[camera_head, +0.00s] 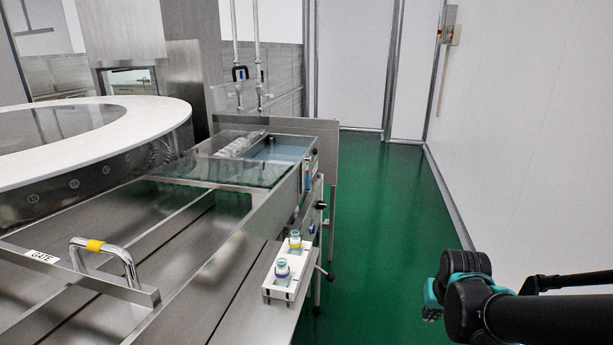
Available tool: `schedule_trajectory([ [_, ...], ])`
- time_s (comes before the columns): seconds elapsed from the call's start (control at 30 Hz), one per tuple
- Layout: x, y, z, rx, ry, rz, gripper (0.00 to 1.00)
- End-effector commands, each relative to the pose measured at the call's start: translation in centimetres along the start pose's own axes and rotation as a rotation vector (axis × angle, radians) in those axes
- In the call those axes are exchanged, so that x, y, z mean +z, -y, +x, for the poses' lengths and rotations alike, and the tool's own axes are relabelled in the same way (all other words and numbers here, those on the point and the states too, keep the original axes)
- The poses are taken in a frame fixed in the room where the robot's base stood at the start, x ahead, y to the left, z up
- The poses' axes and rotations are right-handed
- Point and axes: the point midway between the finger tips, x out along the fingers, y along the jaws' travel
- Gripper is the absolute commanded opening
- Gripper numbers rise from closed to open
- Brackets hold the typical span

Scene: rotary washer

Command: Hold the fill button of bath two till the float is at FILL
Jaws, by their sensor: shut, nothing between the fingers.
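A steel bath (285,150) with clear bluish water stands at the back of the steel bench, right of centre. A narrow gauge (307,176) with a blue part is on its right end. Its float and any FILL mark are too small to read. Small dark knobs (320,205) sit below the gauge. I cannot tell which part is the fill button, or which bath is number two. My black and teal arm reaches in at the lower right over the floor, apart from the bath. I cannot make out my gripper's fingers.
A white rack (290,283) with two teal-capped bottles (283,272) sits on the bench's right edge. A gate handle (105,255) with a yellow band and a large white ring (150,120) are left. Green floor (385,215) is clear between bench and right wall.

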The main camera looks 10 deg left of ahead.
Motion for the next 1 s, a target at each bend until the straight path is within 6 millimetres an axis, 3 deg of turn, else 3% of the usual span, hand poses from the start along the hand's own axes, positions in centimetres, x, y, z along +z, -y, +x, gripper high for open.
schedule_trajectory([
  [0.87, -0.01, 0.01, 0.00, 0.000, 0.000, 0.000, 0.00],
  [1.0, -0.75, 0.40, 0.07, -0.014, -0.004, 0.009, 0.00],
])
